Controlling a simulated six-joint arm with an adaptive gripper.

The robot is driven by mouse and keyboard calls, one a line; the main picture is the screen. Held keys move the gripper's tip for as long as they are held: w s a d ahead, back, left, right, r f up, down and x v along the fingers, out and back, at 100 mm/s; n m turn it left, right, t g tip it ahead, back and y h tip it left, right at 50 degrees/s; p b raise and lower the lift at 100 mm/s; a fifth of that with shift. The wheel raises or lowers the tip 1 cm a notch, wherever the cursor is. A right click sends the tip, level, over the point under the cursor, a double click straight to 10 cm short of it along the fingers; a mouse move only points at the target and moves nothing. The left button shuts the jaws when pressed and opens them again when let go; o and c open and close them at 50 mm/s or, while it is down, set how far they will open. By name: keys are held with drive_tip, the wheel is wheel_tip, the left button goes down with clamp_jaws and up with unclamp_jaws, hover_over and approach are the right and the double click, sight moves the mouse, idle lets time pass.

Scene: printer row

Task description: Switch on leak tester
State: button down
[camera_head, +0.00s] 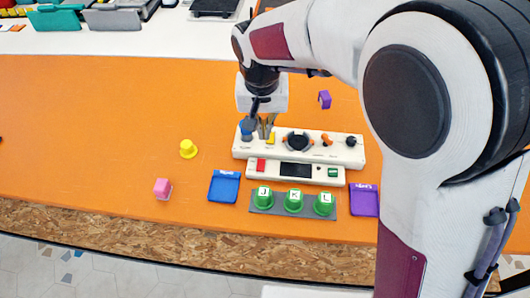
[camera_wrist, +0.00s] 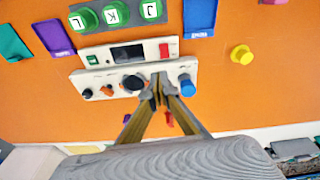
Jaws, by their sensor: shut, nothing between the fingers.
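Two white control panels stand one behind the other on the orange table; I cannot read which is the leak tester. The rear panel (camera_head: 318,152) carries a blue knob (camera_head: 246,131), a small yellow part (camera_head: 271,138), a large black dial (camera_head: 298,141), an orange knob (camera_head: 327,140) and a black knob (camera_head: 351,141). The front panel (camera_head: 256,174) has a red button (camera_head: 261,165), a dark screen (camera_head: 296,170) and a green button (camera_head: 332,173). My gripper (camera_head: 266,132) is shut and empty, its tips over the rear panel between blue knob and dial (camera_wrist: 134,83). The tips hide the panel there; contact is unclear.
Green lettered buttons (camera_head: 294,202) sit on a grey strip in front. A blue tray (camera_head: 223,187) and purple tray (camera_head: 364,200) flank them. A yellow knob-shaped piece (camera_head: 188,149) and pink cube (camera_head: 162,188) lie left. A purple block (camera_head: 324,99) lies behind. The table's left is mostly clear.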

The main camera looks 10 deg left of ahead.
drive_tip(key=shift+w+a+r+m, duration=0.1)
drive_tip(key=shift+w+r+m, duration=0.15)
drive_tip(key=shift+m, duration=0.25)
drive_tip(key=shift+f, duration=0.1)
approach(265, 161)
drive_tip(key=f, duration=0.2)
drive_tip(key=w+f, duration=0.1)
drive_tip(key=f, duration=0.2)
drive_tip(key=shift+w+f, duration=0.15)
drive_tip(key=shift+w, duration=0.05)
drive_tip(key=shift+w+f, duration=0.1)
drive_tip(key=shift+f, duration=0.6)
